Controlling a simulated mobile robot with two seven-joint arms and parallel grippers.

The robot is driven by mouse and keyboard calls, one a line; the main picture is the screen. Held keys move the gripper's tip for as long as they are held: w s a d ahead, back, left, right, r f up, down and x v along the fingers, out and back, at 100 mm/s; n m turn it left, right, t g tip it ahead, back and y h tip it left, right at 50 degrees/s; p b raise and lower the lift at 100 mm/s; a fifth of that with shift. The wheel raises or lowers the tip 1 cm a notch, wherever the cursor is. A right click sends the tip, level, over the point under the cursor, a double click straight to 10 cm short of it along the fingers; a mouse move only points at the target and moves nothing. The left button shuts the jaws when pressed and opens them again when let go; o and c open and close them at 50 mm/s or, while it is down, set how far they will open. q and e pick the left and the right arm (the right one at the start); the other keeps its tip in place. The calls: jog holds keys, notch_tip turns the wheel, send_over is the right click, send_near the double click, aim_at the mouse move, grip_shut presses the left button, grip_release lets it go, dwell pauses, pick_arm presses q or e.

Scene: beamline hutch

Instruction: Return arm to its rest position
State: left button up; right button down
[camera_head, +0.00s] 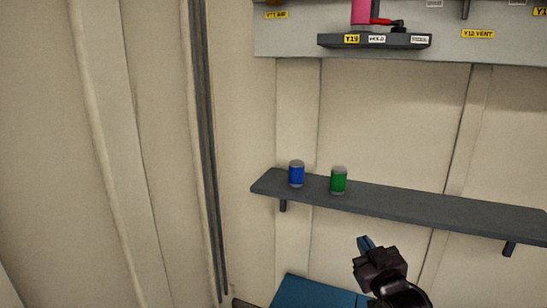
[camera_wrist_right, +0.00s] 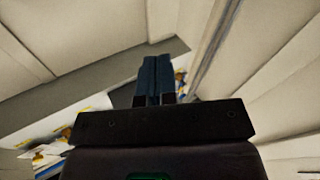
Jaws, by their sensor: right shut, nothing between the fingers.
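My right gripper (camera_head: 364,244) shows at the bottom of the head view, below the shelf and in front of the wall. Its two blue fingers are together with nothing between them. The right wrist view shows the same shut fingers (camera_wrist_right: 157,72) pointing up the picture, apart from any object. My left gripper is in neither view.
A dark shelf (camera_head: 420,205) on the pale wall carries a blue can (camera_head: 296,174) and a green can (camera_head: 338,181), both upright. A smaller labelled ledge (camera_head: 374,42) hangs higher. A blue surface (camera_head: 312,292) lies below. Dark vertical conduits (camera_head: 205,150) run down the left wall.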

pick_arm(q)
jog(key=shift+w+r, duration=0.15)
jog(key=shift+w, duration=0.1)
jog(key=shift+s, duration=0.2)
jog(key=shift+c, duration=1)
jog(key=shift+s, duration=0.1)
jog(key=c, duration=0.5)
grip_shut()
pick_arm(e)
jog(key=s+d+f+m+g+h, duration=0.1)
jog(key=s+d+f+g, duration=0.2)
jog(key=s+f, duration=1.1)
jog(key=s+d+f+m+g+h, duration=0.2)
jog(key=s+d+f+g, duration=0.2)
jog(key=s+f, duration=1)
jog(key=shift+f, duration=0.3)
